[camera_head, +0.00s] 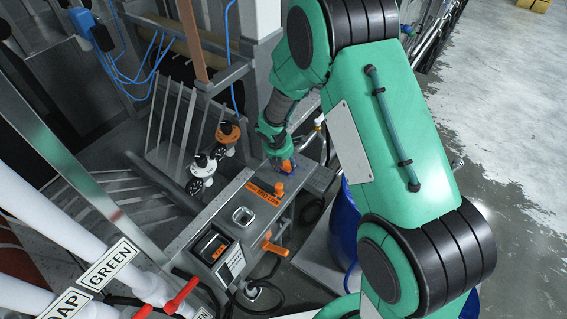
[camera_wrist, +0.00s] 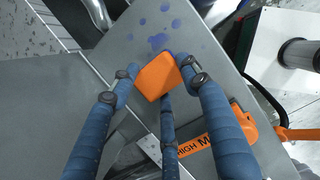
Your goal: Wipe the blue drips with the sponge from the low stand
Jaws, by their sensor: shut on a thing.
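My gripper (camera_wrist: 158,75), with three blue-wrapped fingers, is shut on an orange sponge (camera_wrist: 158,76) in the wrist view. Several blue drips (camera_wrist: 176,23) dot the grey metal top (camera_wrist: 205,60) just beyond the sponge. The nearest drips lie right at its far edge, and any under it are hidden. I cannot tell whether the sponge touches the metal. In the head view my gripper (camera_head: 279,160) is over the far end of the grey machine, with the orange sponge (camera_head: 287,166) at its fingertips. I cannot make out the low stand.
The grey machine (camera_head: 213,205) carries an orange label (camera_head: 264,193), an orange knob (camera_head: 279,188) and an orange handle (camera_head: 273,246). Valves with orange and white bodies (camera_head: 227,133) stand left of my gripper. A blue drum (camera_head: 343,225) stands to the right, partly behind my arm.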

